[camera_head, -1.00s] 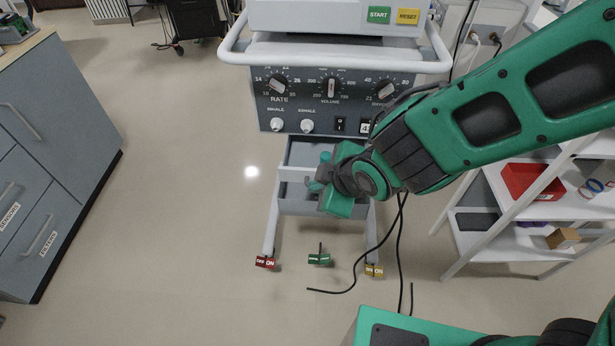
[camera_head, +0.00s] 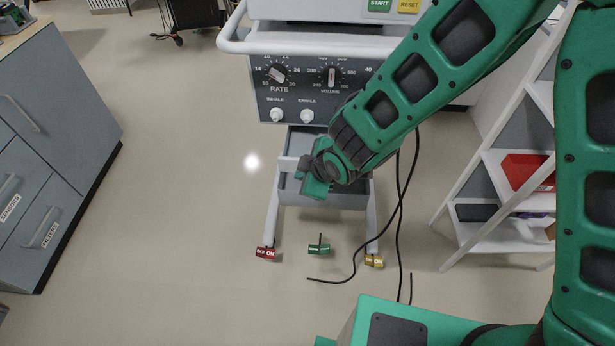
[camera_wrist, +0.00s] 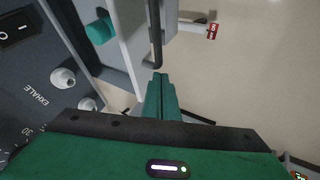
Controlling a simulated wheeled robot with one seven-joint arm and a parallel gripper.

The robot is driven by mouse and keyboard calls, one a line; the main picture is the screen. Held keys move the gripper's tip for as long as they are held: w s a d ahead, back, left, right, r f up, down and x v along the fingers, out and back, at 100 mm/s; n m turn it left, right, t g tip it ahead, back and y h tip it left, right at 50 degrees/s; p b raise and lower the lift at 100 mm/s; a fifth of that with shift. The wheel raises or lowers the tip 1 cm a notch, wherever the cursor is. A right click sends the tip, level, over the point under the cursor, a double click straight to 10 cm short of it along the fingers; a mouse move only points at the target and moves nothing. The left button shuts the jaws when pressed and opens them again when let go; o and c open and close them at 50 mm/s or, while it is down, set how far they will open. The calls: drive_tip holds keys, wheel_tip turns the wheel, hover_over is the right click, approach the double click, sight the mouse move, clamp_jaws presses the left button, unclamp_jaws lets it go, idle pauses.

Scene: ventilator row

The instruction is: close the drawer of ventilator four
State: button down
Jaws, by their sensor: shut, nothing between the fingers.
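Under the ventilator (camera_head: 262,98), the grey drawer (camera_head: 345,198) stands open, its inside partly showing behind my arm. My gripper (camera_wrist: 159,78) is shut and empty. In the head view its green body covers the drawer's left part, and its fingertips are hidden. In the wrist view the fingertips are close to the lower end of a dark bar (camera_wrist: 155,38) along the drawer's pale front. I cannot tell if they touch it. A teal piece (camera_wrist: 100,30) shows beside the drawer wall in the wrist view.
Black cables (camera_head: 400,205) trail right of the drawer. A white shelf (camera_head: 470,238) stands at right, a grey cabinet (camera_head: 60,165) at left. The floor between cabinet and ventilator is clear.

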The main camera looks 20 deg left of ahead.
drive_tip(key=shift+w+a, duration=0.2)
drive_tip(key=shift+w, duration=0.8)
approach(299, 148)
drive_tip(key=x, duration=0.4)
drive_tip(key=shift+w+f, duration=0.1)
drive_tip(key=shift+w, duration=0.05)
